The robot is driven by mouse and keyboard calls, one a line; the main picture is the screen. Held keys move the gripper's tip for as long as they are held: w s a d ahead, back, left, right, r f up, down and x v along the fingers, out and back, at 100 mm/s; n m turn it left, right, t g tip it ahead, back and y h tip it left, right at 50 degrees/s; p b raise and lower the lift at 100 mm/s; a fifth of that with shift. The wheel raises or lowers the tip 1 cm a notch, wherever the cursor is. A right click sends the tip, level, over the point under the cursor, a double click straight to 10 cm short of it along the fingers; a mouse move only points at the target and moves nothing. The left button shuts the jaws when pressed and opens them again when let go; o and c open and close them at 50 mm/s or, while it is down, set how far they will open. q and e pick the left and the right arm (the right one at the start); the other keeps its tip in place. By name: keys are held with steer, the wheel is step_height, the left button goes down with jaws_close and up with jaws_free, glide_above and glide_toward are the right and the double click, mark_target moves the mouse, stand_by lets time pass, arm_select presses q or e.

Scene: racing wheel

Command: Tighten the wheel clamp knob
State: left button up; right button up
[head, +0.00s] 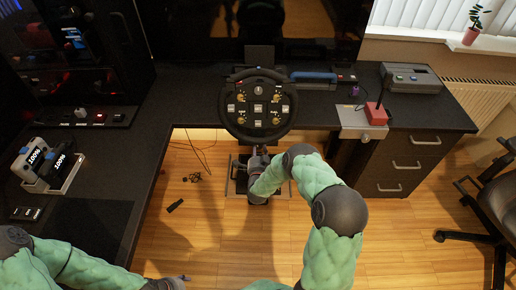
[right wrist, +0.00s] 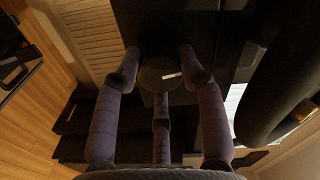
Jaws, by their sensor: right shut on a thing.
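The racing wheel (head: 258,104), black with several buttons and knobs, is mounted at the desk's front edge in the head view. My right gripper (head: 258,160) is just below the wheel, and the knob is hidden there by the gripper and wheel. In the right wrist view, a dark round clamp knob (right wrist: 160,75) with a white mark sits between the dark fingers of my right gripper (right wrist: 159,62), which is shut on it. My left gripper (head: 172,283) is low at the bottom edge, away from the wheel; its fingers are too unclear to read.
The black desk (head: 420,118) wraps around the left and back. A chair (head: 490,210) is at the far right. The wooden floor (head: 215,245) is mostly clear.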

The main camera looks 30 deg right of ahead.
steer(key=shift+d+r+m, duration=0.4)
steer(key=shift+m, duration=0.7)
steer(key=shift+d, duration=0.1)
steer(key=o, duration=1.1)
steer(key=shift+o, duration=0.2)
steer(key=shift+s+a+f, duration=0.1)
steer(key=shift+a+f, duration=0.1)
steer(key=shift+f, duration=0.1)
steer(key=shift+s+a, duration=0.4)
steer(key=shift+s, duration=0.1)
steer(key=v, duration=1)
steer(key=shift+s, duration=0.25)
steer(key=shift+a+f, duration=0.1)
steer(key=shift+a, duration=0.1)
